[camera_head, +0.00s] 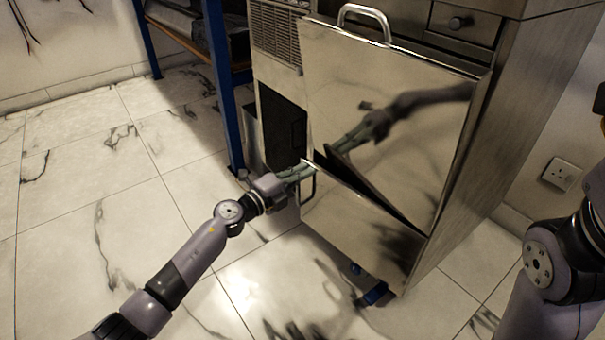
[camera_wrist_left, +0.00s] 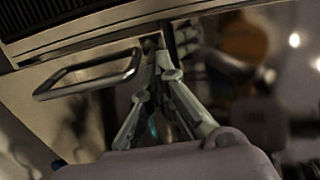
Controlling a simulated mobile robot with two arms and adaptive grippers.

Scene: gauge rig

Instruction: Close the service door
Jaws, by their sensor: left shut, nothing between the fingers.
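The service door, which I take to be the lower shiny metal panel (camera_head: 355,225), is ajar on the cabinet front. A dark wedge-shaped gap shows above its top edge and narrows toward the right. A bar handle (camera_head: 311,187) is at its left edge; a bar handle also shows in the left wrist view (camera_wrist_left: 90,74). My left gripper (camera_head: 312,168) is shut and empty at the door's upper left corner, beside the handle. In the left wrist view its fingertips (camera_wrist_left: 165,62) are close to the panel edge; I cannot tell whether they touch. My right gripper is out of view.
The cabinet's upper mirror-like panel (camera_head: 385,105) has a top handle (camera_head: 364,12) and reflects my arm. A blue-legged shelf (camera_head: 222,80) stands at left. A blue caster (camera_head: 375,293) is under the cabinet. Marble floor (camera_head: 90,190) at left is clear.

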